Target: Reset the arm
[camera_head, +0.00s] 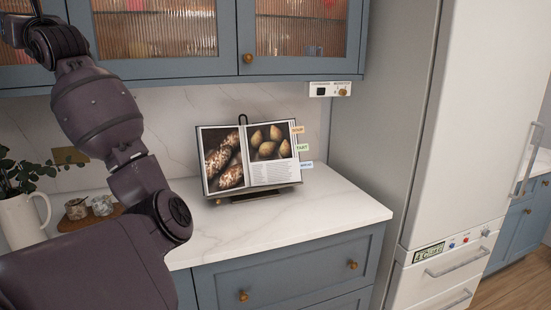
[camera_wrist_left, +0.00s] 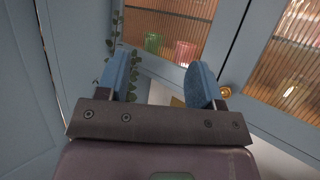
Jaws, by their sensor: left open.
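My left arm (camera_head: 100,110) comes in from the left in the head view and is folded upward, its upper end leaving the top left of the picture. In the left wrist view my left gripper (camera_wrist_left: 165,78) is open, its two blue fingers apart with nothing between them. Its fingers point toward the blue upper cabinet, and a brass knob (camera_wrist_left: 225,92) shows just right of the right finger. Whether they touch the cabinet cannot be told. My right arm and gripper are in neither view.
An open cookbook (camera_head: 252,158) stands on the marble counter (camera_head: 330,205). A white jug (camera_head: 22,220) with leaves and a wooden board (camera_head: 75,222) with small cups are at the left. The upper cabinets (camera_head: 220,68) hang above; a tall white fridge (camera_head: 455,130) stands right. The counter's right part is clear.

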